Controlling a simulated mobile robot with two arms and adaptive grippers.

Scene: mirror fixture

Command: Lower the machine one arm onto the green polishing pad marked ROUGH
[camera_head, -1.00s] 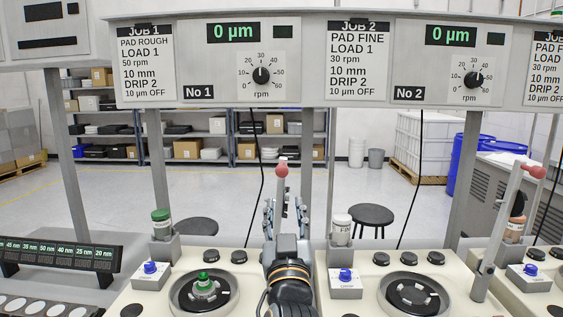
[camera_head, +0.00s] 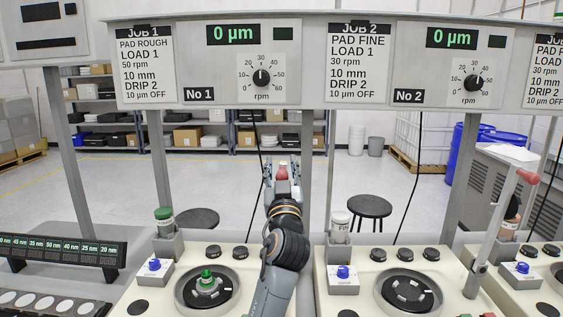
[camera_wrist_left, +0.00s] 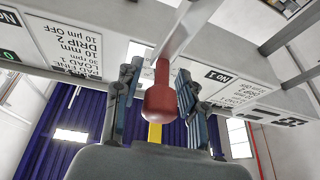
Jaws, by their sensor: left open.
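Machine one's arm ends in a red knob (camera_head: 283,171), raised above the left console; most of this arm is hidden behind my own arm. My left gripper (camera_head: 283,163) is open at the knob. In the left wrist view the red knob (camera_wrist_left: 160,103) hangs from a pale bar between the two spread fingers (camera_wrist_left: 157,82), with gaps visible on both sides. Machine one's round plate (camera_head: 181,296) sits in the console at lower left, with a green-topped holder (camera_head: 207,281) on it. I cannot read ROUGH on any pad. My right gripper is not in view.
Machine two's raised arm (camera_head: 497,225) with its red knob stands at right, beside its plate (camera_head: 408,292). A green-capped bottle (camera_head: 164,222) and a white-capped bottle (camera_head: 340,227) stand behind the consoles. The panel marked No 1 (camera_head: 199,96) hangs above.

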